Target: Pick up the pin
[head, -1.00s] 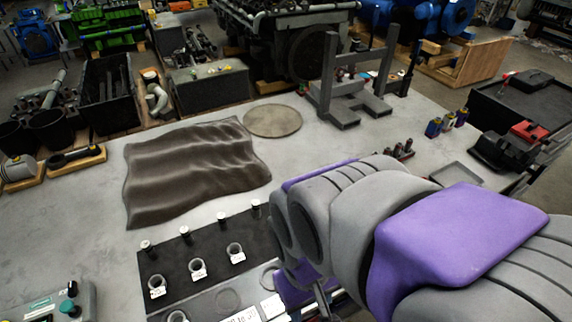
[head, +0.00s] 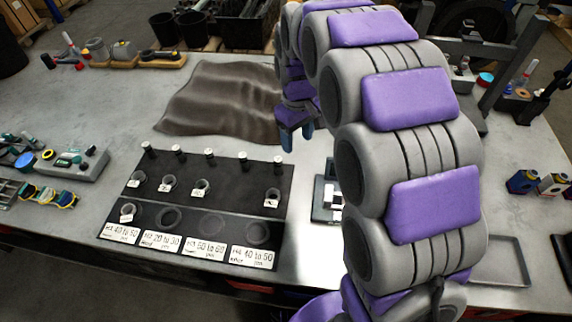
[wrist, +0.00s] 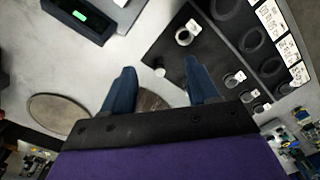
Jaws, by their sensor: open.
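A dark board (head: 235,180) on the table holds a back row of several small upright pins with pale round tops, one being the pin (head: 210,158). I cannot tell which one the task means. Tagged metal rings, such as the ring (head: 201,187), sit in front of them. My gripper (head: 298,138) is open and empty, to the right of the pin row and above the table. In the wrist view my gripper (wrist: 161,82) has its fingers spread.
A brown cloth (head: 222,95) lies behind the board. Labelled round recesses, such as the recess (head: 168,217), run along the board's front. A dark box with a lit green display (wrist: 80,14) and a round plate (wrist: 60,113) show in the wrist view. A grey press frame (head: 490,75) stands right.

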